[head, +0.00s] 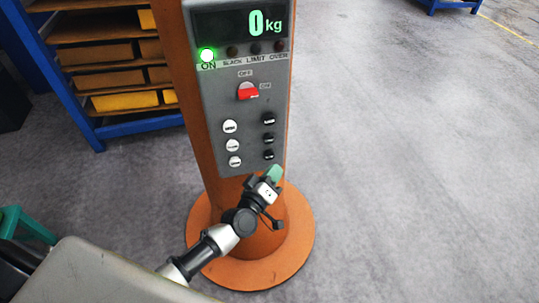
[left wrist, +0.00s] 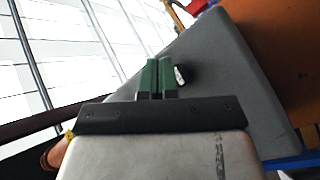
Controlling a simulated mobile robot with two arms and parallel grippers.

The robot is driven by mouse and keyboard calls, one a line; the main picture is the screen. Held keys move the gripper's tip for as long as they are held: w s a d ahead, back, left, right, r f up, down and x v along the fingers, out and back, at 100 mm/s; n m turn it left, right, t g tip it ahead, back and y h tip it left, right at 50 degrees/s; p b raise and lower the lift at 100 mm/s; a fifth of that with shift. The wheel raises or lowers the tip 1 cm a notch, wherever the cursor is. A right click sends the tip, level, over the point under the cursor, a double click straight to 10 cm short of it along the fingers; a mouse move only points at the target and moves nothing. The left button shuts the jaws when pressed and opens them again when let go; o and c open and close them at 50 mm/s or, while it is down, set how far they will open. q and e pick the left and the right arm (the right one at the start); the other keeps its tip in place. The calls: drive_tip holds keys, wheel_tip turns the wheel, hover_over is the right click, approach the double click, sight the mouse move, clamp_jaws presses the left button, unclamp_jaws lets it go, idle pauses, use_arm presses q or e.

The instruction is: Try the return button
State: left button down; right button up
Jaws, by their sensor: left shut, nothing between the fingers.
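A grey control panel (head: 213,100) is set on an orange column (head: 180,50). Its display (head: 257,22) reads 0 kg. Below are a red rotary switch (head: 248,92), three white buttons (head: 232,145) on the left and three black buttons (head: 268,137) on the right. Their small labels are unreadable, so I cannot tell which is return. My left gripper (head: 274,173) is shut and empty, in front of the panel's lower edge. In the left wrist view its green fingers (left wrist: 157,77) point at the panel (left wrist: 225,75), with one white button (left wrist: 180,75) just right of them; contact is unclear.
The ON lamp (head: 207,55) glows green; the other lamps are dark. The column stands on a round orange base (head: 299,250). A blue rack (head: 65,95) with boxes of castings stands behind left. The grey floor (head: 420,170) to the right is clear.

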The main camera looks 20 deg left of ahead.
use_arm(q)
drive_tip(key=shift+s+d+p, duration=0.25)
drive_tip(key=shift+s+d, duration=0.3)
drive_tip(key=shift+s, duration=0.25)
drive_tip(key=shift+s+d+p, duration=0.25)
drive_tip(key=shift+s+d, duration=0.3)
drive_tip(key=shift+s, duration=0.25)
